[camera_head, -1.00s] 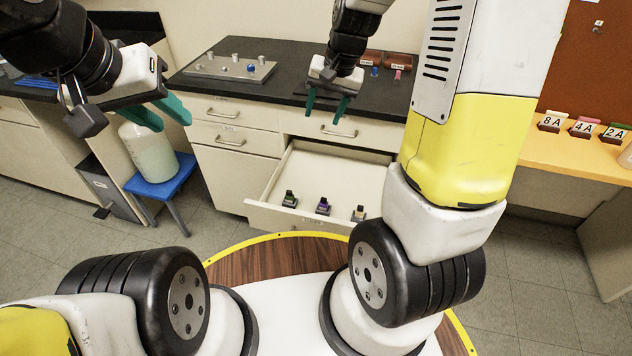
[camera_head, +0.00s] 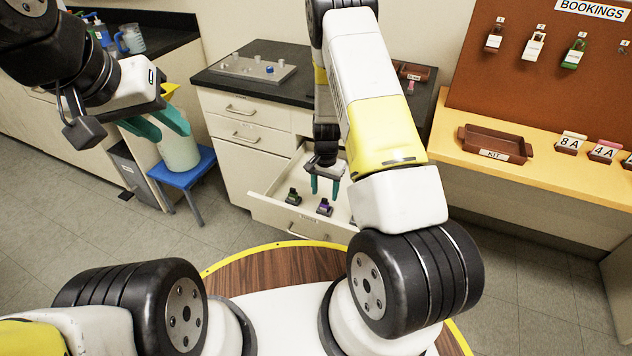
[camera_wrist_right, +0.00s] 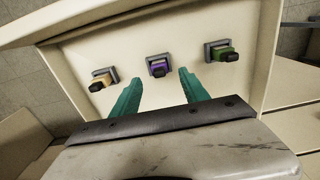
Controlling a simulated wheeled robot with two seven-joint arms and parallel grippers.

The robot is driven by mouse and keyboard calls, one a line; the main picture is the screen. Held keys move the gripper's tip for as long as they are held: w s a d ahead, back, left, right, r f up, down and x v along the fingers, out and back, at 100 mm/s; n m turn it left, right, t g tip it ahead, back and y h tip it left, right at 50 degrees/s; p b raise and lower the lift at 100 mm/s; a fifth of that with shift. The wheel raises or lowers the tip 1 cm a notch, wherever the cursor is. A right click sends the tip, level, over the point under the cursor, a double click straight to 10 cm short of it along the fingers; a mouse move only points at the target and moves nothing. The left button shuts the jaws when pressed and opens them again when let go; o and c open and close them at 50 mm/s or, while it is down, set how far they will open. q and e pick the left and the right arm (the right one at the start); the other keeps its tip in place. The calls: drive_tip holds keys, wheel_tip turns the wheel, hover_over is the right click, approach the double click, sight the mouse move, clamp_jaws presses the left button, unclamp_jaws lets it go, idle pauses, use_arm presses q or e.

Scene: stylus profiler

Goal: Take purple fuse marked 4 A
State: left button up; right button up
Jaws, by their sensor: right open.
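The purple fuse (camera_head: 324,207) sits in a dark holder in the open drawer, between two other fuses; it also shows in the right wrist view (camera_wrist_right: 159,68). Any marking on it is too small to read. My right gripper (camera_head: 325,196) is open and empty, pointing down just above the purple fuse. In the right wrist view its teal fingertips (camera_wrist_right: 158,75) lie to either side of the fuse's near edge, apart from it. My left gripper (camera_head: 170,132) is open and empty, high at the left.
A green fuse (camera_wrist_right: 226,55) and a yellow fuse (camera_wrist_right: 100,82) stand beside the purple one in the drawer (camera_head: 283,216). The drawer's front wall is close. A KIT tray (camera_head: 495,145) and cards marked 8 A (camera_head: 571,143) and 4 A (camera_head: 605,151) stand on the right bench.

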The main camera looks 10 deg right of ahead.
sight(325, 198)
wheel_tip(325, 198, down, 4)
drive_tip(key=shift+f, duration=0.25)
drive_tip(key=shift+c, duration=0.4)
clamp_jaws()
wheel_tip(325, 198, up, 10)
drive_tip(key=shift+r, duration=0.1)
drive_tip(key=c, duration=0.6)
unclamp_jaws()
clamp_jaws()
